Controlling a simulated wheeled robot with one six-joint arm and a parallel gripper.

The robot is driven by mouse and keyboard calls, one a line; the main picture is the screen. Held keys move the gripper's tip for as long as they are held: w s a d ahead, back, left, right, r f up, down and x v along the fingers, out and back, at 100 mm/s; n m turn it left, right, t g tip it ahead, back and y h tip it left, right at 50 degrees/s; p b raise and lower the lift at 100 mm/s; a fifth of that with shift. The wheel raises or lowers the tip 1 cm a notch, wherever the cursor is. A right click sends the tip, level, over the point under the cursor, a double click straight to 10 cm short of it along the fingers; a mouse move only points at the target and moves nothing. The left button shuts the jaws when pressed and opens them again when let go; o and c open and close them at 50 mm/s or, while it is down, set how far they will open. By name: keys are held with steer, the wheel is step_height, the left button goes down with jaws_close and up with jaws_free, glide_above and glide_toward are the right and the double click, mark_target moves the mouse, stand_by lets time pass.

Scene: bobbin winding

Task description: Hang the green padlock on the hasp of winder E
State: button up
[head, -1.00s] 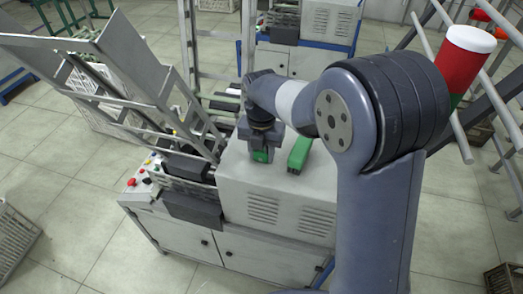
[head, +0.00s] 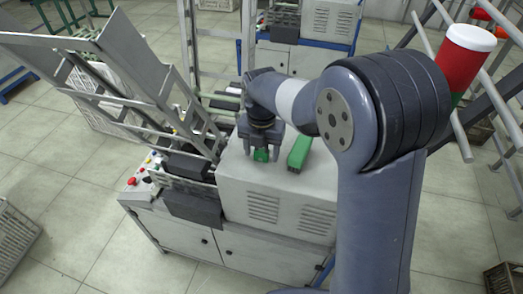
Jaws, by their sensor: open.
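The green padlock (head: 261,155) is a small green block at the top of the grey winder cabinet (head: 278,190), between the fingertips of my gripper. My gripper (head: 261,152) points down over it and is open, with one finger on each side. Whether a finger touches the padlock cannot be told. The padlock's shackle is hidden by the gripper. No hasp can be made out, and no letter E is readable on the machine.
A long green block (head: 300,152) lies on the cabinet top, close to the right of my gripper. A slanted metal frame (head: 150,85) rises at the left, above a panel of coloured buttons (head: 150,168).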

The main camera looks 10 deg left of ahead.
step_height(320, 180, up, 12)
steer(key=shift+f, duration=0.1)
stand_by(0.5)
step_height(320, 180, down, 13)
steer(key=shift+r, duration=2.3)
